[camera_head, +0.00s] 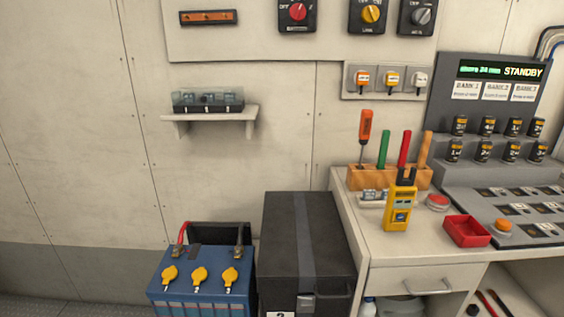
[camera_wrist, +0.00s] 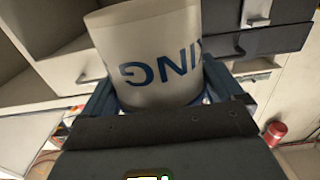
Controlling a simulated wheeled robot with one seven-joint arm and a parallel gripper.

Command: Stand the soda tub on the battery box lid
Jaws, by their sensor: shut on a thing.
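The soda tub (camera_wrist: 150,50) is a white cylinder with blue letters, which appear upside down in the wrist view. My gripper (camera_wrist: 158,88) is shut on it, with one blue-grey finger on each side. Neither my gripper nor the tub shows in the head view.
A blue battery (camera_head: 200,285) with yellow caps and cables stands left of the box. A white bench (camera_head: 440,255) stands right of it, bearing a tool block (camera_head: 390,178), a yellow meter (camera_head: 398,208) and a red tray (camera_head: 467,231). A small shelf (camera_head: 210,115) is on the wall above.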

